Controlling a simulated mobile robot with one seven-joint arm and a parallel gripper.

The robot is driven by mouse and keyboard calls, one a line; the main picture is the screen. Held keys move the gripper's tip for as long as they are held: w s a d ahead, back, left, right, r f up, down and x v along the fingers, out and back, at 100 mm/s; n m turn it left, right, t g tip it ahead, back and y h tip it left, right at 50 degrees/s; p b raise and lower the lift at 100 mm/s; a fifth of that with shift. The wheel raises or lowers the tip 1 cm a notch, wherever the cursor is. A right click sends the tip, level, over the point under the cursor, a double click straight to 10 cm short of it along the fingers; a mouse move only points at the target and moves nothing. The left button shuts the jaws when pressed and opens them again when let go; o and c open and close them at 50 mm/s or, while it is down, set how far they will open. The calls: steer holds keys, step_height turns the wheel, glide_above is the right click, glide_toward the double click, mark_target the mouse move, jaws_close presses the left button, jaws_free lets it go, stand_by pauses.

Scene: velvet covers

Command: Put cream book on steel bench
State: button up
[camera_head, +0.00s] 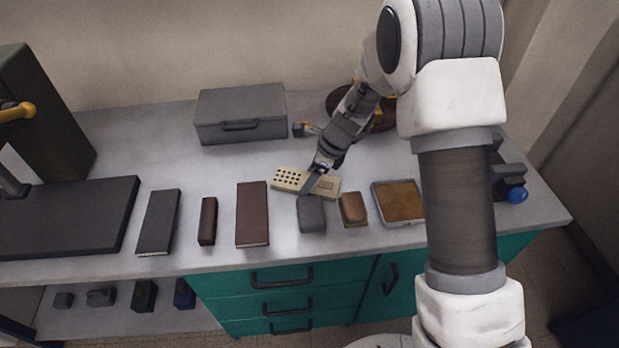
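A flat cream piece (290,180) with rows of dark dots, which I take to be the cream book, is near the middle of the steel bench (160,160), a pale grey worktop. My gripper (316,182) reaches down from the upper right, and a dark finger crosses the cream book's right half. The far finger is mostly hidden by the wrist. I cannot tell whether the fingers are closed on the book, or whether it rests on the worktop or is slightly above it.
A grey lidded box (240,114) stands behind. Along the front lie a dark grey book (158,222), a brown book (252,213), a dark grey block (311,215), a small brown block (353,209) and a tan-topped tray (398,201). A black slab (65,215) fills the left.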

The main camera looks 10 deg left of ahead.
steer(key=shift+r, duration=0.1)
steer(key=o, duration=1.4)
steer(key=s+d+r+n+t+p, duration=0.15)
steer(key=d+r, duration=0.25)
steer(key=r, duration=0.5)
steer(key=s+d+r+n+g+p, duration=0.1)
steer(key=s+d+r+n, duration=0.25)
steer(key=r, duration=0.65)
steer(key=s+d+r+n+t+h, duration=0.2)
steer(key=s+d+r+n, duration=0.3)
steer(key=s, duration=0.5)
steer(key=s+d+r+n+t+h, duration=0.2)
steer(key=s+d+r+n, duration=0.2)
steer(key=s+d+n, duration=0.5)
steer(key=shift+s+r+n, duration=0.3)
steer(key=shift+s+r, duration=0.1)
steer(key=shift+s, duration=0.35)
